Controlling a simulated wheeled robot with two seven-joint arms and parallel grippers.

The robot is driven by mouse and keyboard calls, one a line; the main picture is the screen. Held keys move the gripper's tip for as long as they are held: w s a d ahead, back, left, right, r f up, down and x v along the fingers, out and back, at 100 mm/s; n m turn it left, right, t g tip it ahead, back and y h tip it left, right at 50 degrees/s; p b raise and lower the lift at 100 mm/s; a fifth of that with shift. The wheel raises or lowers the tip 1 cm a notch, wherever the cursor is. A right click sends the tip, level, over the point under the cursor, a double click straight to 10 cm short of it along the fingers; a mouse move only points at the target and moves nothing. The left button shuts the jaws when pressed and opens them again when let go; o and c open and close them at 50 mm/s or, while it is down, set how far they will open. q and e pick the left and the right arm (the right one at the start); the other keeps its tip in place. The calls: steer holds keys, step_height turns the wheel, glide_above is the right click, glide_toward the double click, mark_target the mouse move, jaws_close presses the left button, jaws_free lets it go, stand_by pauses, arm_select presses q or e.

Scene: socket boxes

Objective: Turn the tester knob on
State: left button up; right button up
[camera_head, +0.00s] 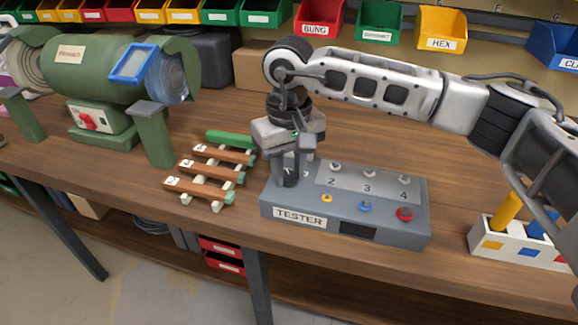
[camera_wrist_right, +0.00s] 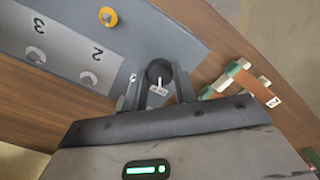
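The tester (camera_head: 345,225) is a grey-blue box with a TESTER label, numbered sockets, and yellow, blue and red buttons, on the wooden bench. Its black knob (camera_head: 290,181) stands at the left end, below my right gripper (camera_head: 291,172), which points down at it and partly hides it. In the right wrist view the round knob (camera_wrist_right: 160,71) with a pale mark lies between the fingertips of my right gripper (camera_wrist_right: 158,82). The fingers are apart, with gaps seen on both sides of the knob. My left gripper is in neither view.
A wooden rack (camera_head: 210,175) with green-ended bars lies just left of the tester. A green grinder-like machine (camera_head: 100,75) stands further left. A white holder (camera_head: 520,245) with coloured pegs is at the right. Coloured bins line the back.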

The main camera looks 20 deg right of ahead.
steer(key=c, duration=0.4)
steer(key=shift+o, duration=0.2)
